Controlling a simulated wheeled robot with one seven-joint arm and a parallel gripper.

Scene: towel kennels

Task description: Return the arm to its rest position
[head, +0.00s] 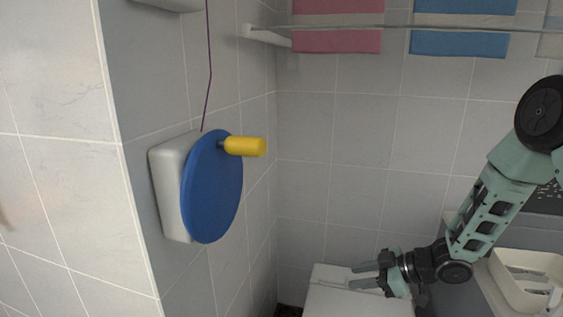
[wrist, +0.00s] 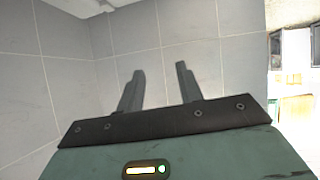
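My gripper (head: 366,276) is at the lower right of the head view, at the end of my green arm. It is open and empty, its two fingers pointing left above or in front of a white box-like unit. In the wrist view my gripper (wrist: 158,88) shows two dark fingers apart, with only grey tiled wall beyond them. My arm reaches down from the right edge of the head view.
A blue disc (head: 212,190) with a yellow handle (head: 246,146) is on the left tiled wall. A pink towel (head: 336,40) and a blue towel (head: 458,43) hang on a rail. A white unit (head: 345,303) stands below my gripper. A cream tray (head: 535,266) is at right.

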